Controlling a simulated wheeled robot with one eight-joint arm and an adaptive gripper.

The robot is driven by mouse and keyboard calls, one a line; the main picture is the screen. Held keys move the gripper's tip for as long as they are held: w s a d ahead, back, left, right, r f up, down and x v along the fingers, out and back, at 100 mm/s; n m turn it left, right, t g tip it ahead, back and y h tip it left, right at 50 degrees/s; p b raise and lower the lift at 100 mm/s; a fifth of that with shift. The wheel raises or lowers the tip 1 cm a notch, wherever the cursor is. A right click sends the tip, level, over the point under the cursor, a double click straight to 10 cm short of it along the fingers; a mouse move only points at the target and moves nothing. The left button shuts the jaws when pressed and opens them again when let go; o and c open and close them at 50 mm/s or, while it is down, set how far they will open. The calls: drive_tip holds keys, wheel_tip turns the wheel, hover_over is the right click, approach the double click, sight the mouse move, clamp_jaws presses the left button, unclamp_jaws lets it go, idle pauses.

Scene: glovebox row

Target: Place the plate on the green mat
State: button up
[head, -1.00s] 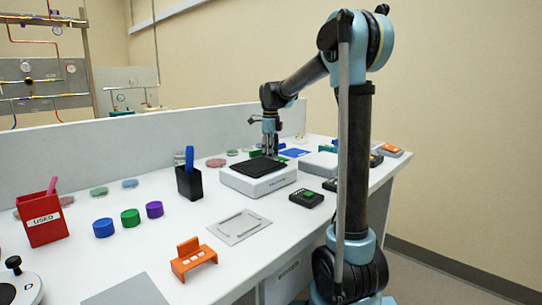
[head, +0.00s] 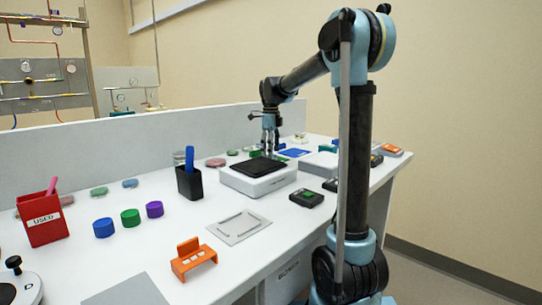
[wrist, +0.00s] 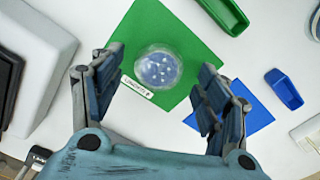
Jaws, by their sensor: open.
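The plate (wrist: 158,68) is a small clear round dish with blue contents and pale spots, seen in the wrist view. It lies within the outline of the green mat (wrist: 178,35), towards its lower left part. A white label with text sits at its lower edge. My gripper (wrist: 161,72) is open, with one finger on each side of the plate and apart from it. In the head view my gripper (head: 268,151) is low behind the black-topped scale, and I cannot make out the plate there.
The white scale (head: 258,182) stands close beside my gripper. A blue mat (wrist: 243,118), a blue tray (wrist: 284,89) and a green tray (wrist: 226,14) lie to the right in the wrist view. A black holder (head: 189,184) stands left of the scale.

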wheel_tip(320, 180, up, 10)
drive_tip(key=shift+r, duration=0.15)
idle(0.5)
